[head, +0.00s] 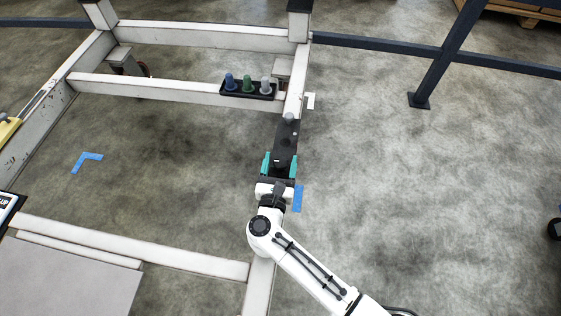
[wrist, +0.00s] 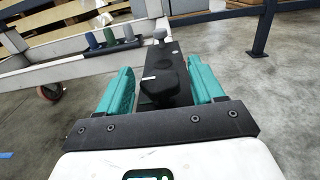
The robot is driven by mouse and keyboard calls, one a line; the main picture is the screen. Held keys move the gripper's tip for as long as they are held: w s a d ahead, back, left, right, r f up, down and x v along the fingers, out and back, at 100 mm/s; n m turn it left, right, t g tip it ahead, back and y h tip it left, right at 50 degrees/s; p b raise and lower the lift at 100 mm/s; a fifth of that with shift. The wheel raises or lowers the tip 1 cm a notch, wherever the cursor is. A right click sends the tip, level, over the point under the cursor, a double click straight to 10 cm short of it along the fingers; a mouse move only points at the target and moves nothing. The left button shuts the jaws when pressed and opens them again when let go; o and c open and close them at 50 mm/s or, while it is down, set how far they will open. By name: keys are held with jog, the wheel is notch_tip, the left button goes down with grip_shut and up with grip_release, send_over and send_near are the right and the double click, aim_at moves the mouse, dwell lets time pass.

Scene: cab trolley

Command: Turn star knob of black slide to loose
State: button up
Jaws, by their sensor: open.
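The black slide (head: 287,135) is a flat dark bar lying along the right rail of the white frame; it also shows in the wrist view (wrist: 165,57). A dark lobed knob (wrist: 158,88), which looks like the star knob, sits on its near end. A small grey knob (wrist: 159,36) stands at the slide's far end. My gripper (head: 279,163) is open, its two teal fingers on either side of the dark knob. In the wrist view my gripper (wrist: 163,88) shows gaps between fingers and knob. The knob's lower part is hidden.
A black tray (head: 248,95) with blue, green and grey pegs sits on the crossbar left of the slide. The white frame (head: 150,90) has rails around open floor. Blue tape (head: 298,198) marks the floor right of my gripper. The floor to the right is clear up to a dark post (head: 435,75).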

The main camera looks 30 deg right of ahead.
jog(key=shift+w+d, duration=0.2)
jog(key=shift+c, duration=0.5)
jog(key=c, duration=0.9)
jog(key=shift+o, duration=0.2)
